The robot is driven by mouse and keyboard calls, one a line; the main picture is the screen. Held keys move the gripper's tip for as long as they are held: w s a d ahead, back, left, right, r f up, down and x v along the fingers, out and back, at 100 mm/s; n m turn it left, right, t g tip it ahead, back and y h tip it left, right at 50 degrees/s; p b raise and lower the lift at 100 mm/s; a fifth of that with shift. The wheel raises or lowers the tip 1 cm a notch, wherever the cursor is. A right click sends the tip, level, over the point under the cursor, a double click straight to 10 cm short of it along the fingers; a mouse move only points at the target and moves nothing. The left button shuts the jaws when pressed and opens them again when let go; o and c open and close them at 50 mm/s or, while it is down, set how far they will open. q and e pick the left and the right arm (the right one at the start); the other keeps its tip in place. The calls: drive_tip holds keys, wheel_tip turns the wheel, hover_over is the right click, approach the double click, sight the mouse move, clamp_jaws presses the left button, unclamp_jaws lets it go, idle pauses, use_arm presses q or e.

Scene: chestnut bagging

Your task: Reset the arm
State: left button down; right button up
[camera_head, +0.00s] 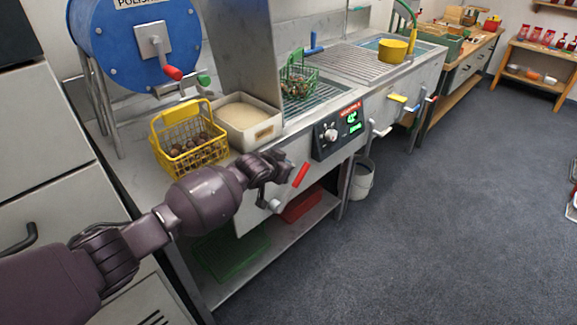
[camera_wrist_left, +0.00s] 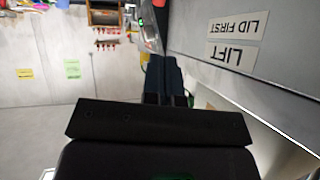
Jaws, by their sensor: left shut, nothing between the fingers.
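My left arm comes in from the lower left in the head view. Its left gripper (camera_head: 268,167) is in front of the steel counter's front edge, left of a red-handled lever (camera_head: 300,175). The left wrist view shows the two dark fingers (camera_wrist_left: 164,78) together with nothing between them. I cannot tell from the head view whether the gripper touches the lever. My right gripper is not in view.
A yellow basket of chestnuts (camera_head: 190,140) and a pale tray (camera_head: 248,118) stand on the counter behind my arm. A green basket (camera_head: 298,80) is farther along. A blue drum (camera_head: 130,45) is at the back left. The grey floor (camera_head: 430,230) at right is clear.

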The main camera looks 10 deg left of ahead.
use_arm(q)
drive_tip(key=shift+s+a+r, duration=0.15)
drive_tip(key=shift+s, duration=0.1)
idle(0.4)
drive_tip(key=d+r+m+t+h, duration=0.2)
drive_tip(key=d+r, duration=0.2)
drive_tip(key=r, duration=0.3)
drive_tip(key=s, duration=0.6)
drive_tip(key=s+a+f+n+y, duration=0.2)
drive_tip(key=s+a+f, duration=0.3)
drive_tip(key=s, duration=0.8)
drive_tip(key=s+a+f+n+g+y+p, duration=0.1)
drive_tip(key=s+a+f, duration=0.5)
drive_tip(key=s, duration=0.8)
drive_tip(key=s+a+f+n+y+p, duration=0.1)
drive_tip(key=s+a+f+n+y, duration=0.2)
drive_tip(key=s+a+f, duration=0.3)
drive_tip(key=s+a+n, duration=0.1)
drive_tip(key=s+a, duration=0.3)
drive_tip(key=s, duration=0.3)
drive_tip(key=shift+s+f+g+y, duration=0.2)
drive_tip(key=shift+s+g+y, duration=0.15)
drive_tip(key=shift+g+y, duration=0.05)
